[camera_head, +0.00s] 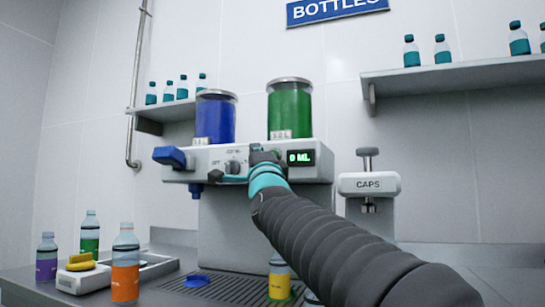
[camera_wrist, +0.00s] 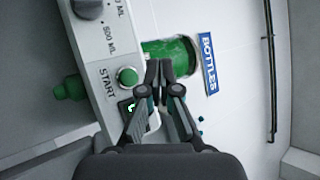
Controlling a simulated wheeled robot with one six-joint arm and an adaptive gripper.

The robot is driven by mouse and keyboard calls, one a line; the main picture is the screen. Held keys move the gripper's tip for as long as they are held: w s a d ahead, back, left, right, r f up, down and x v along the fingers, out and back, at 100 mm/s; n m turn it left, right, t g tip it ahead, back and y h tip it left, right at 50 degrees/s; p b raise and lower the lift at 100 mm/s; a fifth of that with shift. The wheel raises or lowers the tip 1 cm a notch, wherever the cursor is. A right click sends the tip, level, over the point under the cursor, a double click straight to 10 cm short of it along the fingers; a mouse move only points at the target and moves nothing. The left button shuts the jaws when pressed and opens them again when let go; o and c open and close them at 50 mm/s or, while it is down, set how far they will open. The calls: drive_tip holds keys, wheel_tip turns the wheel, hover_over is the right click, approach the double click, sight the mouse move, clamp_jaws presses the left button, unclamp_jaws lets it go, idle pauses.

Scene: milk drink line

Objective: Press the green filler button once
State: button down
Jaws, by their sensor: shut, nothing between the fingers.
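The green filler button (camera_wrist: 127,77) is round and sits on the pale filler panel beside the word START in the wrist view. In the head view it is mostly hidden behind my gripper (camera_head: 263,158). My gripper (camera_wrist: 160,70) is shut and empty, with its fingertips just beside the button in the wrist view. I see no contact with the button, but the depth gap is hard to judge. The filler machine (camera_head: 215,158) has a lit display (camera_head: 300,157) reading 0 ML in the head view.
A blue tank (camera_head: 215,118) and a green tank (camera_head: 290,108) stand on the filler. A CAPS machine (camera_head: 369,184) is to its right. A yellow bottle (camera_head: 279,281) stands by the drip grate below. An orange bottle (camera_head: 125,267) and other bottles are at the left.

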drive_tip(key=w+d, duration=0.2)
drive_tip(key=w, duration=0.4)
drive_tip(key=shift+w+d+p, duration=0.25)
drive_tip(key=shift+w+p, duration=0.1)
drive_tip(key=shift+w, duration=0.15)
idle(1.1)
drive_tip(key=shift+w+d, duration=0.15)
drive_tip(key=shift+w, duration=0.1)
drive_tip(key=shift+w+d, duration=0.15)
drive_tip(key=shift+w, duration=0.3)
idle(0.8)
drive_tip(key=shift+s, duration=0.1)
drive_tip(key=shift+s+a+b, duration=0.25)
drive_tip(key=shift+s+b, duration=0.2)
drive_tip(key=shift+s, duration=0.3)
drive_tip(key=shift+s, duration=0.1)
drive_tip(key=shift+s+a+b, duration=0.2)
drive_tip(key=shift+s+a, duration=0.1)
drive_tip(key=shift+s, duration=0.45)
drive_tip(key=shift+s+a+b, duration=0.25)
drive_tip(key=shift+s+a, duration=0.05)
drive_tip(key=shift+s, duration=0.45)
drive_tip(key=shift+s+a+b, duration=0.2)
drive_tip(key=shift+s+a, duration=0.1)
drive_tip(key=shift+s, duration=0.45)
